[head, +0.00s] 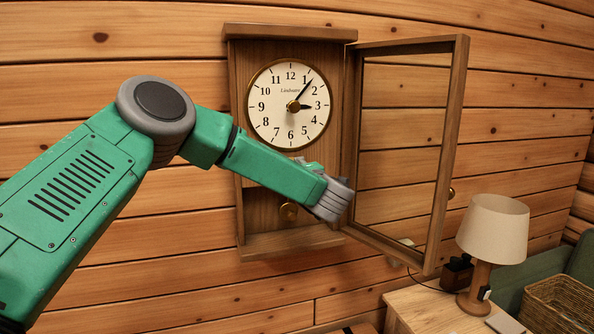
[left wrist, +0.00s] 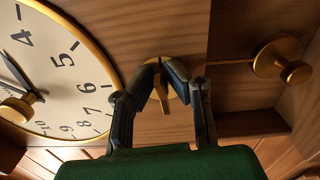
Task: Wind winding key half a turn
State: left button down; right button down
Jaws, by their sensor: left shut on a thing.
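The wooden wall clock (head: 240,190) hangs on the log wall, its white dial (head: 270,110) showing in the head view. The brass winding key (left wrist: 161,95) sits on the clock's back panel below the dial. In the left wrist view my left gripper (left wrist: 162,74) is shut on the key, one finger on each side of it. In the head view the left gripper (head: 310,167) is in front of the case just under the dial, and the key is hidden there. My right gripper is in neither view.
The clock's glazed door (head: 457,130) stands open to the right, close beside my left wrist. A brass pendulum bob (head: 289,212) hangs below my forearm; it also shows in the wrist view (left wrist: 278,58). A lamp (head: 495,230) stands on a wooden table (head: 425,305) at the lower right.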

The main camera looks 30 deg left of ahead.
pick_arm(q)
jog(key=c, duration=1.7)
grip_release()
jog(key=shift+d+f, duration=0.2)
jog(key=shift+f, duration=0.25)
jog(key=shift+c, duration=0.2)
jog(key=shift+w+d+r, duration=0.1)
jog(key=shift+r, duration=0.1)
jog(key=shift+s+d+r, duration=0.1)
jog(key=shift+s+d, duration=0.1)
jog(key=shift+s, duration=0.05)
jog(key=v, duration=1.1)
jog(key=shift+d, duration=0.25)
jog(key=shift+a+f, duration=0.15)
jog(key=shift+f, duration=0.1)
